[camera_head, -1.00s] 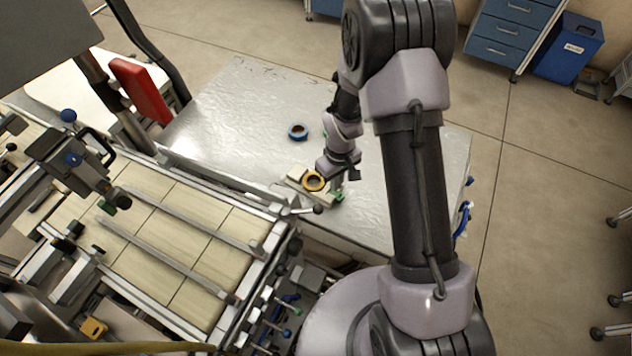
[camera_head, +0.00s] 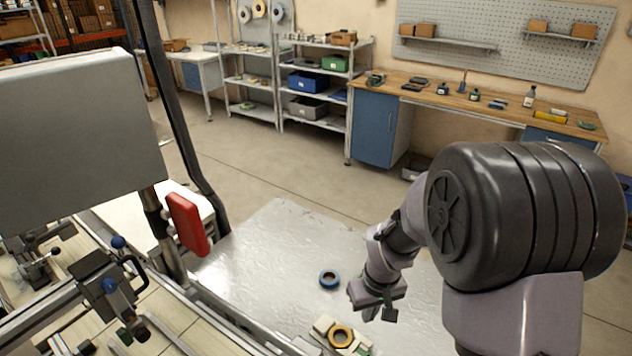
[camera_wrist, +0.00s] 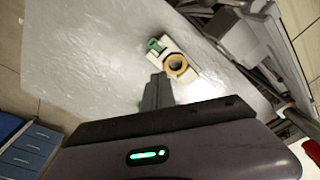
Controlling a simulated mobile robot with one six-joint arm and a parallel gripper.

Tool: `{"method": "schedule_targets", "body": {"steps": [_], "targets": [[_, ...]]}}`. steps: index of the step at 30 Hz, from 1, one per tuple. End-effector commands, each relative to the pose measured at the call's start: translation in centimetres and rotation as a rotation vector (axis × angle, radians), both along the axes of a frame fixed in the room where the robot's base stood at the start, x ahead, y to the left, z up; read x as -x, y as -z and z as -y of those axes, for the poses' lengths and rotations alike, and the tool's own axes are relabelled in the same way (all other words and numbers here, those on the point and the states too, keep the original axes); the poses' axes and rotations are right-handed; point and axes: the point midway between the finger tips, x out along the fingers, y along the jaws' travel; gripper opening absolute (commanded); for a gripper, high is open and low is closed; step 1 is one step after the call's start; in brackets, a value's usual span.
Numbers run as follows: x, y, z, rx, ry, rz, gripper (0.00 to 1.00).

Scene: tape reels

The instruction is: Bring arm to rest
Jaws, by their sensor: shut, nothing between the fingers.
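The metal table (camera_head: 265,255) lies below.
A machine with a red panel (camera_head: 187,224) stands at left. A workbench (camera_head: 480,100) stands behind.

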Motion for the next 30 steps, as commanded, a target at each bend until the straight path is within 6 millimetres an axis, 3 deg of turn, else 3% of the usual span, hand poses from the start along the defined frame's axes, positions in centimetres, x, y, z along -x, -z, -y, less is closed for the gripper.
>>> {"method": "schedule_targets", "body": {"steps": [3,6,9,12,15,19,30], "targets": [[3.1,-4.6,-0.6,-0.055,0.167,0.108,0.00],[7.1,-7.8,-1.3,-0.119,0.301,0.184,0.00],[11.6,-9.4,-2.1,-0.196,0.420,0.250,0.00],[15.2,-9.7,-2.8,-0.263,0.508,0.297,0.00],[17.6,-9.6,-3.2,-0.310,0.562,0.323,0.00],[18.7,-9.7,-3.5,-0.335,0.588,0.335,0.00],[18.6,-10.0,-3.5,-0.335,0.587,0.336,0.00]]}}
